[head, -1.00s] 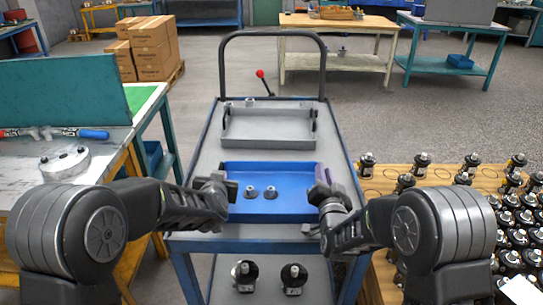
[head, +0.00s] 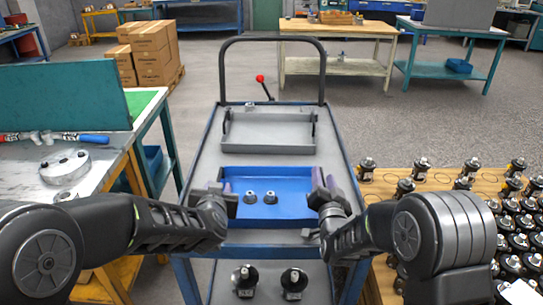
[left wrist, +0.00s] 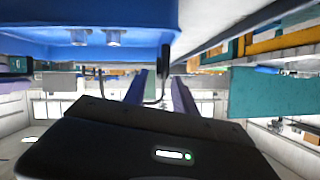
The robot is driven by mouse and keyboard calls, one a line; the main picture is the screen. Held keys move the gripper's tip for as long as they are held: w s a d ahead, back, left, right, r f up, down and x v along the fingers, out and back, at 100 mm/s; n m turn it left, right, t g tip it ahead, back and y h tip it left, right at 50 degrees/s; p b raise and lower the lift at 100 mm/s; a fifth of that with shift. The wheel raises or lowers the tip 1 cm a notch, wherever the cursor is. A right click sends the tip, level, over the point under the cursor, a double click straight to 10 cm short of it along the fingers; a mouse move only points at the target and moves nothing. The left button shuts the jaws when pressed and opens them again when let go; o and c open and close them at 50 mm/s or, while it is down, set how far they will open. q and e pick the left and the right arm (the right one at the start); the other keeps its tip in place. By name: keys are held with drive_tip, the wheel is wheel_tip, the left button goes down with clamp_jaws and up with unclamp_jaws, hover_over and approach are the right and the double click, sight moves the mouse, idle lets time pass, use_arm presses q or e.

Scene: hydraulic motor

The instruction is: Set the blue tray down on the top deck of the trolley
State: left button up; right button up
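The blue tray (head: 290,212) lies level on the near part of the top deck of the trolley (head: 203,165), with two small metal parts (head: 260,197) in it. It looks to rest on the deck. My left gripper (head: 228,196) is at the tray's left end. In the left wrist view its fingers (left wrist: 160,95) stand apart, with the tray's dark end handle (left wrist: 165,72) showing between them. The tray also shows there (left wrist: 130,22), at the top. My right gripper (head: 324,188) is at the tray's right end, its fingers seeming apart; the right handle is hidden.
A grey tray (head: 270,145) sits behind the blue one on the deck. Two motors (head: 245,278) stand on the lower shelf. A workbench (head: 110,165) is at left. A wooden table (head: 430,200) with many motors is at right.

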use_arm(q)
drive_tip(key=v, duration=0.5)
drive_tip(key=shift+s+d+r, duration=0.1)
drive_tip(key=shift+s, duration=0.25)
use_arm(e)
wheel_tip(320, 180, up, 10)
idle(0.4)
